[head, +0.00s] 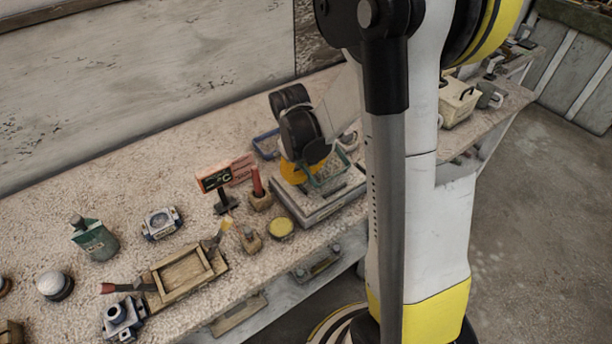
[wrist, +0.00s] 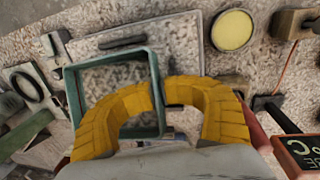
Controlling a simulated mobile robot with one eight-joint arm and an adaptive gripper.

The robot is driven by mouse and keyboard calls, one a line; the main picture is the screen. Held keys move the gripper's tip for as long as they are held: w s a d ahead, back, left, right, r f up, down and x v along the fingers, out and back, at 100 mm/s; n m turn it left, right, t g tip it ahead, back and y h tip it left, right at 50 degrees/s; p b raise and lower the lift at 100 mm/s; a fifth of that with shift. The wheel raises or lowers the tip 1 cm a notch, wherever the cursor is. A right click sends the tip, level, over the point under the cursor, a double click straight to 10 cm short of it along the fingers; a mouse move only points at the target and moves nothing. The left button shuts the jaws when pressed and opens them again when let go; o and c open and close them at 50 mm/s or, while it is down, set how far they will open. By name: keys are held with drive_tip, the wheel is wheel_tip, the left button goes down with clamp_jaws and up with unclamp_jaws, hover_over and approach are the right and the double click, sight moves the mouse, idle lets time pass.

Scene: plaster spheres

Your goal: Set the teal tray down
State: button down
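The teal tray (wrist: 67,104) is a thin-walled rectangular frame shape in the wrist view. It also shows in the head view (head: 330,180), over a flat grey-white case (head: 318,212). My gripper (wrist: 161,92) has yellow fingers that close from both sides onto the tray's right wall. In the head view my gripper (head: 294,172) is at the tray's left side, partly hidden by my arm. The case's pale top (wrist: 188,32) shows beyond the tray. I cannot tell whether the tray touches the case or hangs just above it.
A red-and-black sign (head: 214,178), a red-handled tool in a block (head: 258,190) and a yellow round dish (head: 281,228) stand left of the case. A blue tray (head: 266,146) lies behind. A wooden tray (head: 186,275) is at the front left. Bare bench shows at the back left.

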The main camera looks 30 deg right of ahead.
drive_tip(key=c, duration=2.2)
unclamp_jaws()
drive_tip(key=shift+f, duration=0.1)
drive_tip(key=o, duration=0.9)
drive_tip(key=shift+w+d+f, duration=0.1)
drive_tip(key=shift+w, duration=0.1)
drive_tip(key=shift+o, duration=0.2)
drive_tip(key=shift+s, duration=0.15)
drive_tip(key=shift+r+p, duration=1.4)
drive_tip(key=shift+r, duration=0.7)
